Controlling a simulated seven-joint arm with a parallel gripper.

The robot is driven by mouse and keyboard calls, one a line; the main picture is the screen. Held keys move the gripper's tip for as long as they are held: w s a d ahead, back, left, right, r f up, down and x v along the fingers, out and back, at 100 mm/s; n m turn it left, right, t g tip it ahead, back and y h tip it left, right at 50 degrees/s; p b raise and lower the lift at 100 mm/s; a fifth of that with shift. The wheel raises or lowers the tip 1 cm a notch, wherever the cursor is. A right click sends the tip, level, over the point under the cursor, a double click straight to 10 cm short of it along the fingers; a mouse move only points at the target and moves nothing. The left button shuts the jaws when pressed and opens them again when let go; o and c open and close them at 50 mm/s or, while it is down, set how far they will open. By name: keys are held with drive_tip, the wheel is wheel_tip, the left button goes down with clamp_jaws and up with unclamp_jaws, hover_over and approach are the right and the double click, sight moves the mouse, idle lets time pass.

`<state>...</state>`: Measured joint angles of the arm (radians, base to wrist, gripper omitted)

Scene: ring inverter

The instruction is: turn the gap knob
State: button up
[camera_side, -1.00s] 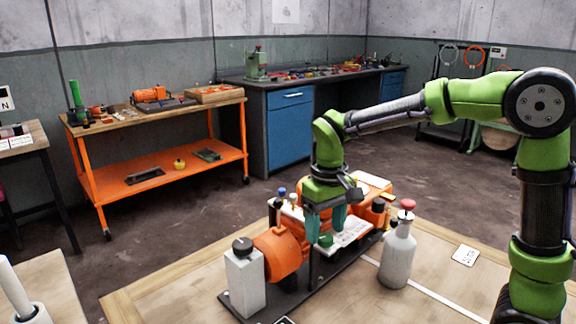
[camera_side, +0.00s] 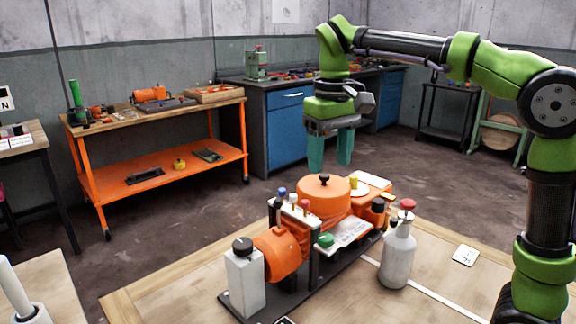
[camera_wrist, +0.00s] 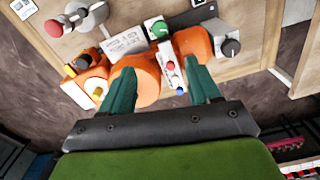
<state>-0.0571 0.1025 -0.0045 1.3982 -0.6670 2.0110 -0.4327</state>
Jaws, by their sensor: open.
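The orange machine (camera_side: 323,203) stands on a dark base on the wooden table; it also shows in the wrist view (camera_wrist: 143,88). It carries a green knob (camera_side: 326,240) beside a white label plate (camera_side: 350,233), a black knob (camera_side: 242,244) on the pale left post, and a dark knob (camera_side: 378,205) at the right. The green knob also shows in the wrist view (camera_wrist: 160,28). I cannot tell from any readable label which is the gap knob. My gripper (camera_side: 330,166) is open and empty, raised above and behind the machine, fingers pointing down, apart from every knob.
A grey bottle (camera_side: 397,258) with a red cap stands close to the machine's right side. Several small coloured knobs (camera_side: 293,200) stand upright near the round orange lid. A white card (camera_side: 466,256) lies on the table at right.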

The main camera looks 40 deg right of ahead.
drive_tip(key=s+d+r+t, duration=0.1)
drive_tip(key=s+r, duration=0.1)
drive_tip(key=s, duration=0.3)
drive_tip(key=n+t+y, duration=0.1)
drive_tip(key=n+t, duration=0.2)
drive_tip(key=n, duration=0.2)
approach(327, 237)
drive_tip(key=x, duration=0.8)
drive_tip(key=shift+w+f, duration=0.1)
drive_tip(key=shift+f, duration=0.05)
drive_tip(key=c, duration=1)
drive_tip(key=shift+a+m+h, duration=0.1)
drive_tip(key=shift+m+h, duration=0.3)
drive_tip(key=shift+m, duration=0.75)
drive_tip(key=shift+a+m+h, duration=0.1)
drive_tip(key=shift+m+h, duration=0.3)
drive_tip(key=shift+m, duration=0.75)
drive_tip(key=shift+c, duration=0.2)
